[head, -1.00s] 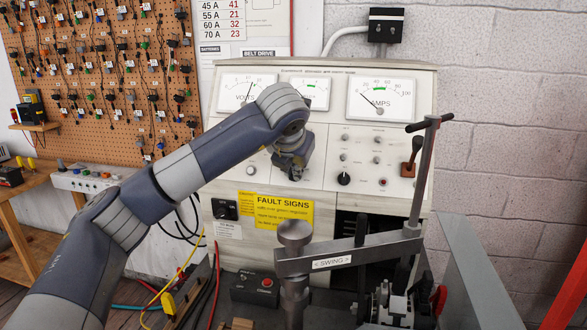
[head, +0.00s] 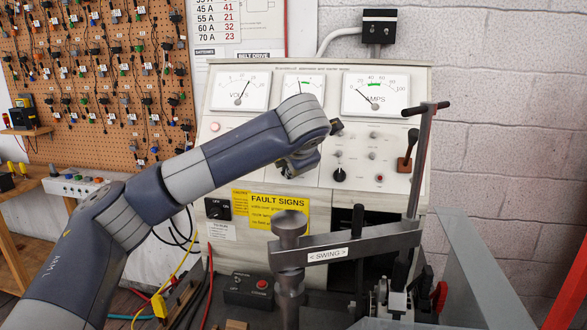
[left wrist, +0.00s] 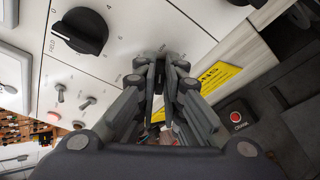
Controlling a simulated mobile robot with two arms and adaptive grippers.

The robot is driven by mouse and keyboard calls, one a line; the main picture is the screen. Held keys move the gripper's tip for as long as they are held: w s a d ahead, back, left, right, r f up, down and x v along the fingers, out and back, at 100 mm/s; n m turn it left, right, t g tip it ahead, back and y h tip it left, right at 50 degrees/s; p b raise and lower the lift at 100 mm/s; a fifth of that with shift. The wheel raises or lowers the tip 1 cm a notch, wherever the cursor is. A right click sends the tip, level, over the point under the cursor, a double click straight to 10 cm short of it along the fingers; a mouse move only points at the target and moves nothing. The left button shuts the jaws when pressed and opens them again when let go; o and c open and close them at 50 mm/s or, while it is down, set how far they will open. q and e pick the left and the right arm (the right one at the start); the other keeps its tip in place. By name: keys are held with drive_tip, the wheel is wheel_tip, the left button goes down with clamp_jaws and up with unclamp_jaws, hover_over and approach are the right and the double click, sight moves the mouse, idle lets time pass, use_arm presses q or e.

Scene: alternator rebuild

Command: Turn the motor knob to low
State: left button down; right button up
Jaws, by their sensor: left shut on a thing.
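My left gripper (head: 300,170) is against the front of the grey test-bench panel (head: 225,160), just left of a black dial. In the left wrist view, its two fingers (left wrist: 164,66) are closed together at the panel face. The motor knob is hidden behind these fingers, so its pointer and setting cannot be read. The black dial (head: 339,175), apart from the gripper, also shows in the left wrist view (left wrist: 80,31) with a field label and numbers around it. My right gripper is not in view.
The yellow fault-signs plate (head: 278,213) is below the gripper. A button box (head: 248,291) sits low at left.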

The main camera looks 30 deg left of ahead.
use_arm(q)
drive_tip(key=shift+f, duration=0.4)
drive_tip(key=c, duration=1.3)
unclamp_jaws()
drive_tip(key=shift+s+r, duration=0.1)
drive_tip(key=shift+s, duration=0.05)
drive_tip(key=v, duration=1.1)
drive_tip(key=shift+s+r, duration=0.15)
drive_tip(key=shift+r, duration=0.05)
